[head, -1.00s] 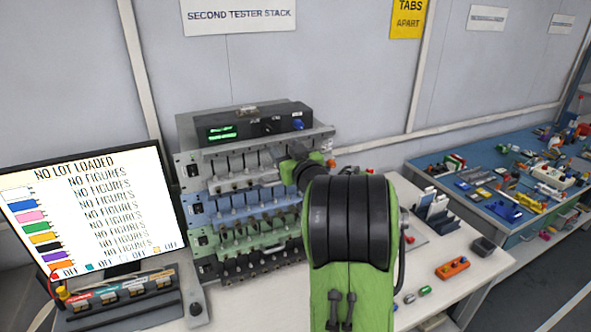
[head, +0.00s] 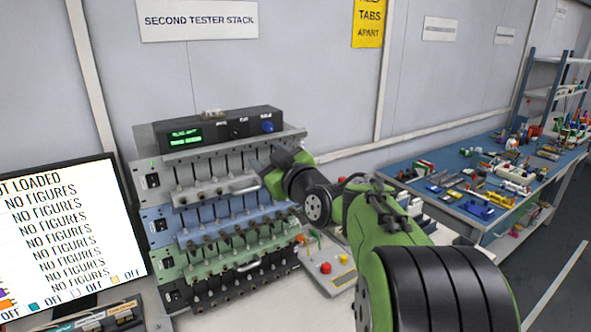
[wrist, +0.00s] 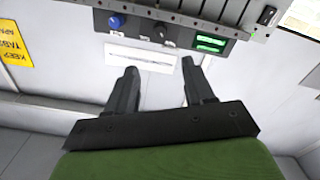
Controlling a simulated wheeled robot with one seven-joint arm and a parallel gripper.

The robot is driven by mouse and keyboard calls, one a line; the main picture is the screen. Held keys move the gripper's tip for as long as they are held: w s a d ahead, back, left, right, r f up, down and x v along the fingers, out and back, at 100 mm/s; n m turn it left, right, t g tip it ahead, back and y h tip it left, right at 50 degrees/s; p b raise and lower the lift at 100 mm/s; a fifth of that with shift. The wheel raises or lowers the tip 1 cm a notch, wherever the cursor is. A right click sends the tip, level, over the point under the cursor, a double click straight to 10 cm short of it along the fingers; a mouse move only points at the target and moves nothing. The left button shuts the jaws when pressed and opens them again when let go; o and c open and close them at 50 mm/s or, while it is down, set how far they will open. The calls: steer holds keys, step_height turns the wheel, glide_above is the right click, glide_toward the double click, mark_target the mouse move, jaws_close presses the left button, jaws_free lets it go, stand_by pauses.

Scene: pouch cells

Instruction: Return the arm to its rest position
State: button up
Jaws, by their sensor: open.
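My green and black arm (head: 400,250) reaches from the lower right of the head view toward the tester stack (head: 220,215). Its far end is beside the right side of the upper rows, and the fingers are not visible there. In the wrist view my gripper (wrist: 160,78) shows two black fingers set wide apart with nothing between them. Beyond the fingertips are a pale wall, a white label strip (wrist: 140,58) and the dark control box (wrist: 170,27) with a blue knob and green display. The wrist picture looks upside down.
A monitor (head: 70,235) stands at the left. A small panel with red and yellow buttons (head: 333,275) sits right of the stack on the white bench. A blue table (head: 410,172) with many small parts is at the right. Wall signs (head: 198,22) hang above.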

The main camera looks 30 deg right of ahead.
steer(key=shift+r, duration=0.1)
stand_by(0.3)
steer(key=s+a+f+g+y, duration=0.1)
steer(key=s+a+f+g, duration=0.5)
steer(key=s+a, duration=0.4)
steer(key=s+a+f+m+g, duration=0.2)
steer(key=s+f, duration=0.4)
steer(key=s, duration=0.4)
steer(key=s+a+f+m+g, duration=0.1)
steer(key=s+f+m+g, duration=0.1)
steer(key=s+f+g, duration=0.2)
steer(key=s+f, duration=0.3)
steer(key=s, duration=0.4)
steer(key=shift+a+h, duration=0.3)
steer(key=shift+a, duration=0.05)
